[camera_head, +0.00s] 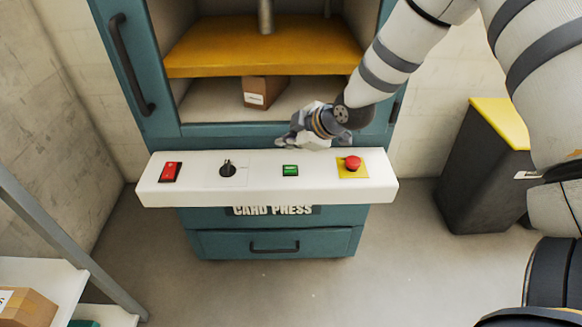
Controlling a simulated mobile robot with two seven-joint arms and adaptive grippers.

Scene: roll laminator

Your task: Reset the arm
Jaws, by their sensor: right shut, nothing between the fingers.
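My right gripper (298,139) is shut and empty. It is just above the back edge of the white control panel (225,196), over the green button (290,170); I cannot tell whether it touches the panel. My right arm (385,65) comes in from the upper right. The panel also carries a red rocker switch (171,172), a black rotary knob (228,170) and a red mushroom button (352,163) on a yellow plate. My left gripper is not in view.
The teal card press (160,128) stands behind the panel, with a yellow platen (215,58) above a cardboard box (263,92). A dark bin (470,165) with a yellow top stands at the right. A shelf (45,275) with a box is at lower left. Floor in front is clear.

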